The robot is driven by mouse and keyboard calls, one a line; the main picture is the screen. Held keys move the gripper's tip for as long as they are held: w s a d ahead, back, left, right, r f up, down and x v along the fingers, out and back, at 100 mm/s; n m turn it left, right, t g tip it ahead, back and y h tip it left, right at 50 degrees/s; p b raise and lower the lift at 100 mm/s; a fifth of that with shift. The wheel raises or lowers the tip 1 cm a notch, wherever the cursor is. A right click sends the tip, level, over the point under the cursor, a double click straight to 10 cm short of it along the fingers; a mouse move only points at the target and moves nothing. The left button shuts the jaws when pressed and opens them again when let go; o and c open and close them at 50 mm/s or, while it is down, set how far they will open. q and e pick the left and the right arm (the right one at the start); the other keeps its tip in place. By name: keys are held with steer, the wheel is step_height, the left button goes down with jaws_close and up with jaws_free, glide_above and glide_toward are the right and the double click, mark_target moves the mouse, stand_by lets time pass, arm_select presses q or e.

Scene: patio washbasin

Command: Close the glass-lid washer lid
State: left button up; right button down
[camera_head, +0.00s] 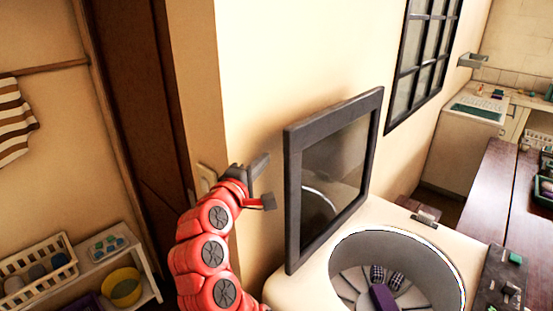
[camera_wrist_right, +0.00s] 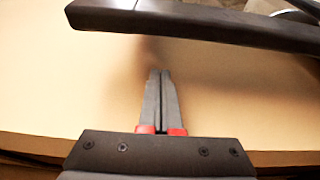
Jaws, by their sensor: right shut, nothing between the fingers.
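The washer's glass lid (camera_head: 335,165) stands raised, nearly upright, with a dark frame around clear glass. Its lower edge is by the left side of the cream washer (camera_head: 385,215). The round drum opening is uncovered. My right gripper (camera_head: 261,164) is left of the lid, between it and the wall, apart from the frame in this view. In the right wrist view my fingers (camera_wrist_right: 162,98) are shut together with nothing between them, and the dark lid frame (camera_wrist_right: 200,22) crosses the top. My left gripper is not in view.
The drum holds a purple item (camera_head: 384,299) and a dark checked pair (camera_head: 386,276). A cream wall rises behind the lid. A white basket (camera_head: 38,268) and yellow bucket (camera_head: 122,288) are at lower left. A dark wooden counter (camera_head: 492,190) is at right.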

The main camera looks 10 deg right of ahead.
steer(key=s+d+p, duration=0.2)
steer(key=d, duration=0.1)
steer(key=shift+s, duration=0.25)
stand_by(0.4)
